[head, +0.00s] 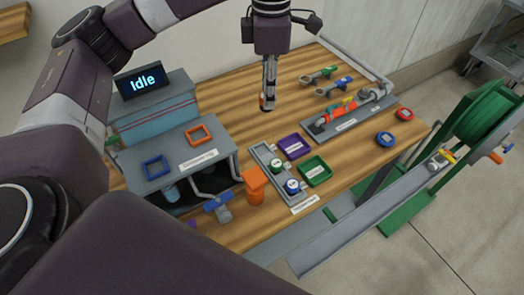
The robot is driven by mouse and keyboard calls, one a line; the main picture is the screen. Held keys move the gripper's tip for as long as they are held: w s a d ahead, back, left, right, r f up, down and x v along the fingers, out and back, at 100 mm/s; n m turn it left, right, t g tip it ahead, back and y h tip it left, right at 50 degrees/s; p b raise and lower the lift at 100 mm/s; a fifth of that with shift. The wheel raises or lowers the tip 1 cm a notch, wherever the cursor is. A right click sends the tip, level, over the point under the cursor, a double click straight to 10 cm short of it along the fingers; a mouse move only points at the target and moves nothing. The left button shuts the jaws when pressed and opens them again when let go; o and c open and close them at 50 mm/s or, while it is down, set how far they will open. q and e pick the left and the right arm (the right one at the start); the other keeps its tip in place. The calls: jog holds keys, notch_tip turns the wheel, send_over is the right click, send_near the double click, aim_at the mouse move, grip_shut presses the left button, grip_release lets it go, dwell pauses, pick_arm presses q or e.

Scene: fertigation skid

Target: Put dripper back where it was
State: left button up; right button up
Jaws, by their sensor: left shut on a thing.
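My left gripper (267,101) hangs pointing down over the middle of the wooden table. A purple tray (281,147) and a green tray (326,175) stand beside the rack, with labels too small to read. My right gripper is not in view.
A long grey tray (358,122) with an orange fitting lies right. Table behind the rack is clear.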

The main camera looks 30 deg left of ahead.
pick_arm(q)
jog(key=n, duration=0.2)
jog(key=a+n, duration=0.1)
jog(key=n, duration=0.1)
jog(key=w+n, duration=0.1)
jog(key=n, duration=0.1)
jog(key=shift+w+a+r+n, duration=0.1)
jog(key=shift+a+r+n, duration=0.1)
jog(key=shift+n, duration=0.1)
jog(key=f+n, duration=0.1)
jog(key=f, duration=0.5)
jog(key=f+n+p, duration=0.1)
jog(key=f, duration=0.6)
jog(key=a+f+n+p, duration=0.1)
jog(key=f, duration=0.5)
jog(key=shift+w+f+n, duration=0.2)
jog(key=shift+f+n, duration=0.1)
jog(key=shift+f, duration=0.2)
jog(key=shift+d, duration=0.1)
jog(key=shift+f, duration=0.1)
jog(key=o, duration=0.9)
